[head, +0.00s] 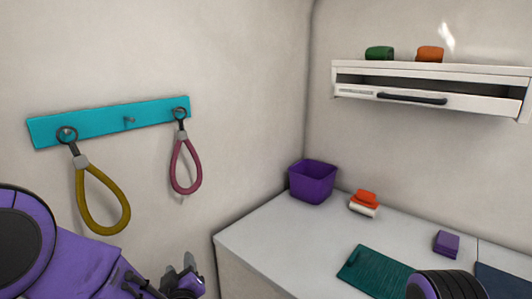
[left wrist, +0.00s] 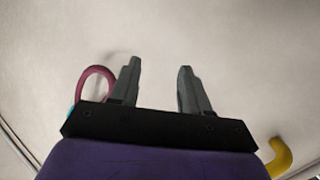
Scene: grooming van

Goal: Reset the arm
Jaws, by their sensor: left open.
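My left gripper (head: 180,272) is low in the head view, in front of the wall and left of the counter. In the left wrist view its two fingers (left wrist: 158,80) stand apart with nothing between them, facing bare wall. A pink loop (head: 185,167) and a yellow loop (head: 103,205) hang from a teal hook rail (head: 110,120) above it. Parts of both loops show beside the gripper in the left wrist view, the pink one (left wrist: 92,85) at left and the yellow one (left wrist: 280,158) at lower right. My right gripper is not in view.
The counter (head: 262,232) holds a purple bin (head: 312,182), a stacked orange and white item (head: 364,203), a teal mat (head: 372,272) and a purple block (head: 446,243). A wall shelf with a drawer (head: 440,97) carries a green item (head: 379,53) and an orange item (head: 430,54).

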